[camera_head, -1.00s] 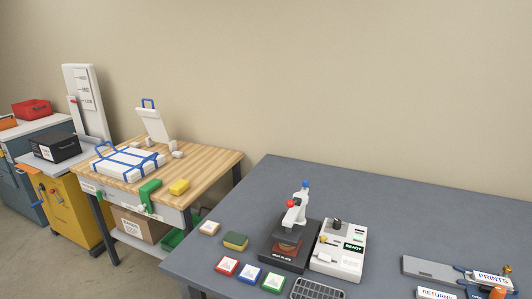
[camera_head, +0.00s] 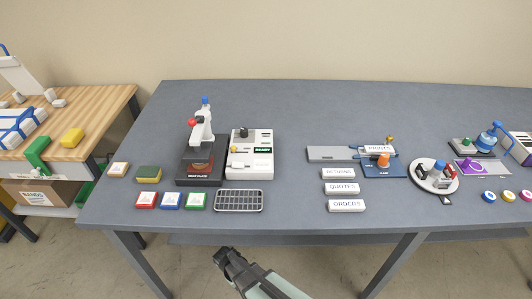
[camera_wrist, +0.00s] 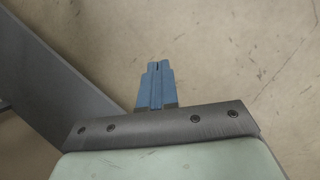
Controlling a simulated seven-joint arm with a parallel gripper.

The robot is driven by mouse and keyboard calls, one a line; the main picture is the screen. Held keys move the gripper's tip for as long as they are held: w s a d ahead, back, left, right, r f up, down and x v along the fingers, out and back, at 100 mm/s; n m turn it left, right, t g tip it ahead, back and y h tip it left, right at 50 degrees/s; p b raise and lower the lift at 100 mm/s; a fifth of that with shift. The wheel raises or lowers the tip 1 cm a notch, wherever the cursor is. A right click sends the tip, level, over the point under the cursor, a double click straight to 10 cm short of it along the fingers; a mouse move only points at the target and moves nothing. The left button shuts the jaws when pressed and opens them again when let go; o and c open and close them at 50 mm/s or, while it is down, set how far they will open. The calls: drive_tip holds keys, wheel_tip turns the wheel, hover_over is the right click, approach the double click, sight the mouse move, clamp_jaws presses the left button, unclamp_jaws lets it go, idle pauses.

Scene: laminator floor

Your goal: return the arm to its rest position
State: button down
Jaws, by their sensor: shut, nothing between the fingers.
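My gripper (camera_head: 222,256) shows at the bottom of the head view, low in front of the grey table's front edge and over the floor. In the wrist view my gripper (camera_wrist: 157,66) points at bare concrete floor. Its blue fingers are together and nothing is between them. My pale green arm link runs from it to the bottom edge of the head view.
The grey table (camera_head: 300,110) spans the view. A heat press (camera_head: 203,150), a white READY unit (camera_head: 250,155), a dark grid tray (camera_head: 239,201) and label blocks (camera_head: 341,188) stand on it. A table leg (camera_wrist: 62,80) is close left in the wrist view.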

drive_tip(key=s+d+m+g+y, duration=0.2)
drive_tip(key=s+d+m, duration=0.2)
drive_tip(key=s+d, duration=0.5)
drive_tip(key=s+d+m+g+y, duration=0.2)
drive_tip(key=s+d+m, duration=0.3)
drive_tip(key=d, duration=1)
drive_tip(key=s+g, duration=0.1)
drive_tip(key=s, duration=0.2)
drive_tip(key=shift+s+d+g, duration=0.2)
drive_tip(key=shift+s+g, duration=0.1)
drive_tip(key=shift+s, duration=0.05)
